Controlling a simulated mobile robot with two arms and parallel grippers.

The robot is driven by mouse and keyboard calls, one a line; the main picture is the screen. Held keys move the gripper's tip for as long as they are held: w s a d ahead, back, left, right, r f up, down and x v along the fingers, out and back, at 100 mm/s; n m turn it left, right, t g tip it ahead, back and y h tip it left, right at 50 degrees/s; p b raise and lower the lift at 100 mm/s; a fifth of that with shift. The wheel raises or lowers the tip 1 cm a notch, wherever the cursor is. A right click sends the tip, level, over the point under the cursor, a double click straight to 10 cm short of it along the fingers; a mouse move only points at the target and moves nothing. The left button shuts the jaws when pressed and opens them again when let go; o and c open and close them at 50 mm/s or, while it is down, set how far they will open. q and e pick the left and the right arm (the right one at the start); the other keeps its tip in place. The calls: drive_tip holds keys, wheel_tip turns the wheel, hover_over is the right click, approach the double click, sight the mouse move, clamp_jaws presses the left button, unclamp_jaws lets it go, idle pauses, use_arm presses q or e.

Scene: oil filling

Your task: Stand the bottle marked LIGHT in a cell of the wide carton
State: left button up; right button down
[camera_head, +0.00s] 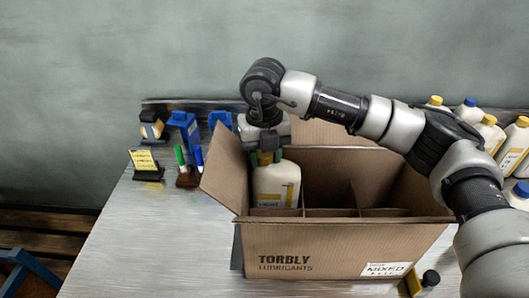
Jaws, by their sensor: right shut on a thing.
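The wide carton (330,247) is open on the table and printed TORBLY LUBRICANTS, with a MIXED label on its front. Cardboard dividers split its inside into cells. My right gripper (265,155) reaches over from the right, points down and is shut on the top of a cream bottle (277,184). The bottle's label seems to read LIGHT, though it is small. The bottle is upright at the carton's left end, its lower part hidden by cardboard; I cannot tell whether it touches the floor. The cells to its right look empty. My left gripper is out of view.
The carton's left flap (226,172) stands out beside the bottle. Several capped bottles (489,132) stand at the right behind my arm. A marker cup (187,178), a yellow sign (146,164) and a tape dispenser (152,128) stand at the left. The front-left table is clear.

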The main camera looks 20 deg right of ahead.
sight(265, 167)
drive_tip(key=shift+f+b, duration=1.45)
drive_tip(key=shift+f, duration=0.15)
drive_tip(key=c, duration=1.1)
unclamp_jaws()
drive_tip(key=o, duration=0.5)
drive_tip(key=shift+d, duration=0.1)
drive_tip(key=shift+s+f, duration=0.1)
drive_tip(key=shift+f, duration=0.05)
